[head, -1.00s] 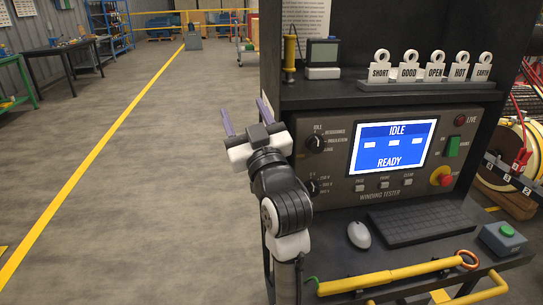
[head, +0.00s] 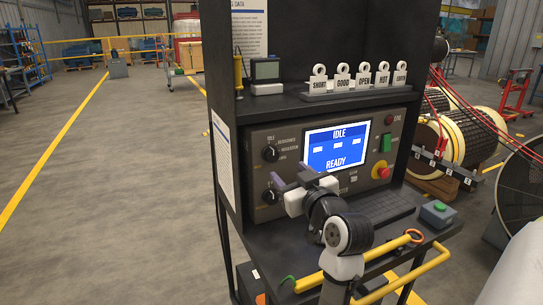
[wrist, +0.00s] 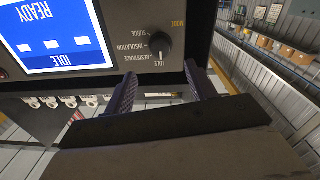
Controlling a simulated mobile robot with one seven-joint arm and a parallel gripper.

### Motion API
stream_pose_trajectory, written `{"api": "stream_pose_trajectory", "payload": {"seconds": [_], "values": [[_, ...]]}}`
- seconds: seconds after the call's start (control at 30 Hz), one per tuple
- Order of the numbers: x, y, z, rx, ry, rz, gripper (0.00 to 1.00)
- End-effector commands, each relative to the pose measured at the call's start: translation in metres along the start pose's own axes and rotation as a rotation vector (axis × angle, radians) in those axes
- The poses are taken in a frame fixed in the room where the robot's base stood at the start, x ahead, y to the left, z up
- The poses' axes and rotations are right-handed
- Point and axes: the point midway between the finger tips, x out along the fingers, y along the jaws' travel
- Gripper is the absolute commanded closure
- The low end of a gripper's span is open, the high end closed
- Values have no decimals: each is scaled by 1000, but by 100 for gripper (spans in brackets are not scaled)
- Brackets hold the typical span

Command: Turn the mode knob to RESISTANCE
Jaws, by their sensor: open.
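The mode knob (head: 270,153) is a round black knob at the upper left of the winding tester's panel (head: 290,185). In the wrist view, turned upside down, the mode knob (wrist: 158,46) shows with labels IDLE, RESISTANCE, INSULATION and SURGE; its pointer appears to be at IDLE. The screen (head: 337,146) reads IDLE and READY. My gripper (head: 288,177) is in front of the panel, lower and right of the knob in the head view. In the wrist view its purple fingers (wrist: 160,76) are apart with nothing between them, not touching the knob.
A second knob (head: 269,196) sits below the mode knob. A red stop button (head: 380,170) and green switch (head: 386,143) are at the panel's right. A shelf with labelled tags (head: 356,84) overhangs the panel.

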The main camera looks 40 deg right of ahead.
Motion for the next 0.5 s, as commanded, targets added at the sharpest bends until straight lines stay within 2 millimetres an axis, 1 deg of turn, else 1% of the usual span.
{"api": "stream_pose_trajectory", "payload": {"seconds": [0.03,0.1,0.3,0.4,0.5], "values": [[12,-1,-3,1,-2,-4,44],[28,-1,-4,0,-1,-4,44],[67,-1,-3,0,-1,-3,44],[80,-1,-3,0,0,-2,44],[89,0,-2,-1,0,-1,44]]}}
